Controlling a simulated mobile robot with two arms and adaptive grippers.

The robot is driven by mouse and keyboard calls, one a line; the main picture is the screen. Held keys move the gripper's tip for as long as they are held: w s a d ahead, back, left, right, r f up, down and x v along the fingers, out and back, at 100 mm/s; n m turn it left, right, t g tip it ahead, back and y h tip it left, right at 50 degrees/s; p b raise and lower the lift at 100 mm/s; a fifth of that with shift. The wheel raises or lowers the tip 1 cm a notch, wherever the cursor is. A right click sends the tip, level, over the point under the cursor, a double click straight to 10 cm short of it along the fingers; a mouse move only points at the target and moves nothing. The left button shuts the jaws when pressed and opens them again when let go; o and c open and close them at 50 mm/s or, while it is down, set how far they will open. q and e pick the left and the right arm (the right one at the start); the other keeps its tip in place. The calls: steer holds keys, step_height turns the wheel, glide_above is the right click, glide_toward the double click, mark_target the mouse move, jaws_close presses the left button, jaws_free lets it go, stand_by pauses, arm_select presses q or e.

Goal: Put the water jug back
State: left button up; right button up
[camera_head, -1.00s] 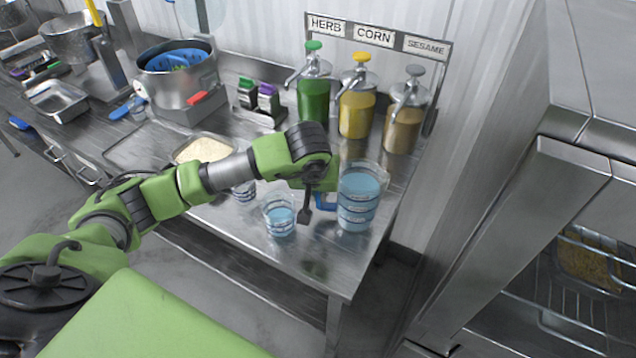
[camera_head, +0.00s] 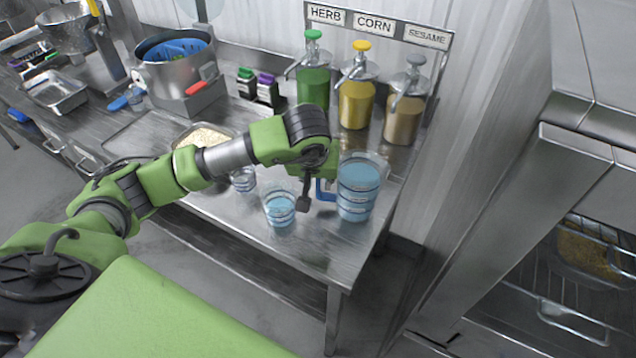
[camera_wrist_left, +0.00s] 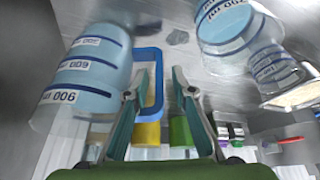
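The water jug (camera_head: 357,190), clear with blue water and dark bands, stands upright at the right end of the steel table. Its blue handle (camera_head: 325,193) faces left, towards my left gripper (camera_head: 313,190). In the left wrist view, the jug (camera_wrist_left: 85,80) is at left. The handle loop (camera_wrist_left: 150,54) reaches between the two spread fingers of the gripper (camera_wrist_left: 157,90). The left finger overlaps the loop; the right finger is apart from it. I cannot tell whether either finger touches it. My right gripper is not in view.
A smaller cup of water (camera_head: 280,209) stands just left of the gripper, with another cup (camera_head: 243,180) behind my arm. Green (camera_head: 313,84), yellow (camera_head: 356,100) and tan (camera_head: 402,118) pump bottles stand behind. A rice tray (camera_head: 190,138) is partly hidden. Bare table (camera_head: 320,255) lies in front.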

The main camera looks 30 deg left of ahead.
arm_select(q)
steer(key=b+v, duration=0.2)
steer(key=v, duration=0.8)
steer(key=shift+r, duration=0.25)
steer(key=shift+s, duration=0.1)
